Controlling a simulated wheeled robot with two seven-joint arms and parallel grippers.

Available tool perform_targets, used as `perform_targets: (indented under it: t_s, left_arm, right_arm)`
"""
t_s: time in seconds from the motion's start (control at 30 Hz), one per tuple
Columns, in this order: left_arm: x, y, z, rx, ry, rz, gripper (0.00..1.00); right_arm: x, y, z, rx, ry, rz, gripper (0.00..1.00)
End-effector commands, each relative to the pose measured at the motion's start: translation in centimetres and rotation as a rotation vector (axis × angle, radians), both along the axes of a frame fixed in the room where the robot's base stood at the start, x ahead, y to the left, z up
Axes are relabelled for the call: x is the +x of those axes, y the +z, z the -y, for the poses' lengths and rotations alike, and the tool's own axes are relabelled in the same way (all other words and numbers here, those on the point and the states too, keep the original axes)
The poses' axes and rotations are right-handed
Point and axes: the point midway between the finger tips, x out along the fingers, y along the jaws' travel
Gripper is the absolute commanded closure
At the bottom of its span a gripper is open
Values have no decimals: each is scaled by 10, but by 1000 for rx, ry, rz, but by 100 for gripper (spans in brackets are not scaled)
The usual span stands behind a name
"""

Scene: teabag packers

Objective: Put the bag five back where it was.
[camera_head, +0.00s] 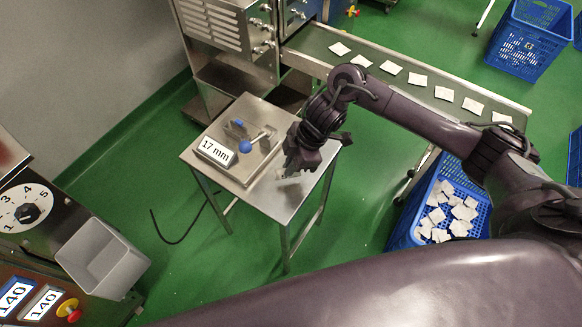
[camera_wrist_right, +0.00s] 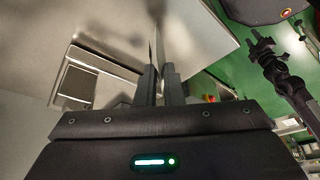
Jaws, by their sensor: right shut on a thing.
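My right gripper (camera_head: 291,174) is low over the front right part of a small steel table (camera_head: 285,204). It is shut on a thin pale flat thing, probably a tea bag, seen almost edge-on between the fingers in the right wrist view (camera_wrist_right: 158,48). In the head view the gripper mostly hides it, and I cannot tell whether it touches the table. Several white tea bags (camera_head: 417,79) lie in a spaced row on the conveyor (camera_head: 375,87) at the upper right. A dark arm end (camera_wrist_right: 265,48), possibly my left gripper, shows in the right wrist view; its jaws are unclear.
A gauge plate with a blue knob (camera_head: 245,146) and a "17 mm" label (camera_head: 214,151) takes up the table's left part. A blue crate (camera_head: 405,217) with loose bags stands below the conveyor. A grey bin (camera_head: 101,262) is at lower left.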

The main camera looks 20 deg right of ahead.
Motion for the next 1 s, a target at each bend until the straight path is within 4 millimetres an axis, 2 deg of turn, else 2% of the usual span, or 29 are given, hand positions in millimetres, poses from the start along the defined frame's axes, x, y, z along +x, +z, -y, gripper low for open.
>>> perform_targets:
  t_s: [0.1,0.47,0.5,0.63,1.0]
  left_arm:
    - [0,-1,0,0,0,0,64]
    - [3,-2,-2,2,1,4,64]
    - [3,-2,-2,3,1,4,64]
    - [3,-2,-4,4,2,5,64]
    - [4,0,-4,5,3,6,64]
  right_arm:
    - [-1,-16,0,-2,-1,-2,100]
    - [0,-20,0,-1,0,0,100]
    - [0,-19,0,-1,0,1,89]
    - [0,-19,0,-2,0,0,72]
    - [0,-13,1,-1,0,2,71]
